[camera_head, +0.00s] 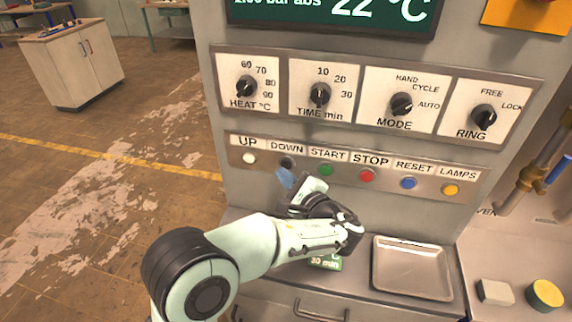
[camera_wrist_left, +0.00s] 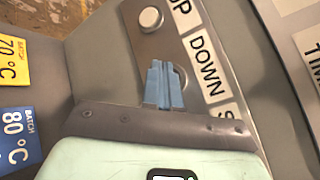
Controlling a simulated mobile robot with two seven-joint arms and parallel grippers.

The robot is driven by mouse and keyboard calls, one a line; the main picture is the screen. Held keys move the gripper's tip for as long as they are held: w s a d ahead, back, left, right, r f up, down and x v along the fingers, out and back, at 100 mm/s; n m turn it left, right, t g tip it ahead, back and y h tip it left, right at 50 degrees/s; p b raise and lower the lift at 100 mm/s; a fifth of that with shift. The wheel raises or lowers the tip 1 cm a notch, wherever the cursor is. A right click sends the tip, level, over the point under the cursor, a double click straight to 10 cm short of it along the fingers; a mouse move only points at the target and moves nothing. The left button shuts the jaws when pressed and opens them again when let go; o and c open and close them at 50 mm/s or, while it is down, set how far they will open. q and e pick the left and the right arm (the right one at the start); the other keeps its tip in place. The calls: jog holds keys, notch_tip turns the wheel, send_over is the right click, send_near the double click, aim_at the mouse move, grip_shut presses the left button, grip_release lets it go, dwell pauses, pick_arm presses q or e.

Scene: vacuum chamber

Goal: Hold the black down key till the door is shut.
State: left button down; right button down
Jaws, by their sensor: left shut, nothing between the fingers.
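The black down key (camera_head: 287,163) sits under the DOWN label in the button row of the grey control panel. My left gripper (camera_head: 284,178) is shut and empty, its blue fingertips just below and partly over the key. In the left wrist view the shut blue fingers (camera_wrist_left: 163,86) point at the panel beside the DOWN label (camera_wrist_left: 207,68); they hide the key there. I cannot tell whether the tips touch the key or press it. The door is not recognisable in either view. My right gripper is not in view.
The white UP key (camera_head: 249,158) is close on the left, the green START key (camera_head: 325,170) on the right. Red STOP (camera_head: 367,176), blue and yellow keys follow. Dials are above. A metal tray (camera_head: 412,240) lies on the ledge below, right of my arm.

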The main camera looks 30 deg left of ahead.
pick_arm(q)
jog(key=shift+w, duration=0.15)
jog(key=shift+w+a, duration=0.1)
jog(key=shift+w, duration=0.2)
